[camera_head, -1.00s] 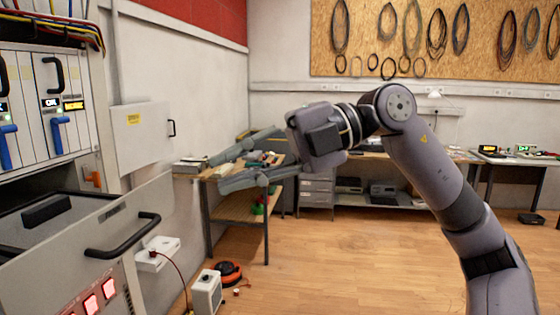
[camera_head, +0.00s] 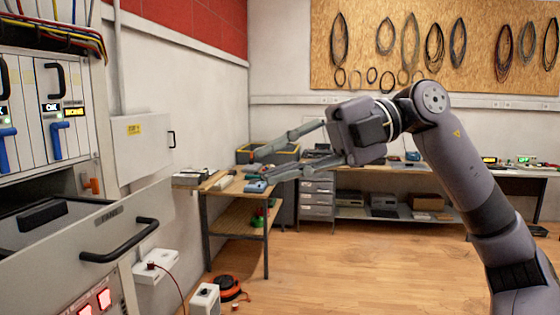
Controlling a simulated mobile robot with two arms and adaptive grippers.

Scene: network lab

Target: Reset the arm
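My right arm comes in from the lower right. Its gripper (camera_head: 256,167) points left, its two fingers spread apart with nothing between them. It hangs in mid-air, in the picture in front of the wooden workbench and the back wall. My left gripper is not in the view.
At the left stands a rack cabinet with blue-handled modules (camera_head: 55,138) and a pulled-out drawer with a black handle (camera_head: 120,240). A wooden workbench (camera_head: 235,215) stands behind. An orange cable reel (camera_head: 228,287) and a white box (camera_head: 205,299) are on the floor. Open floor lies at centre right.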

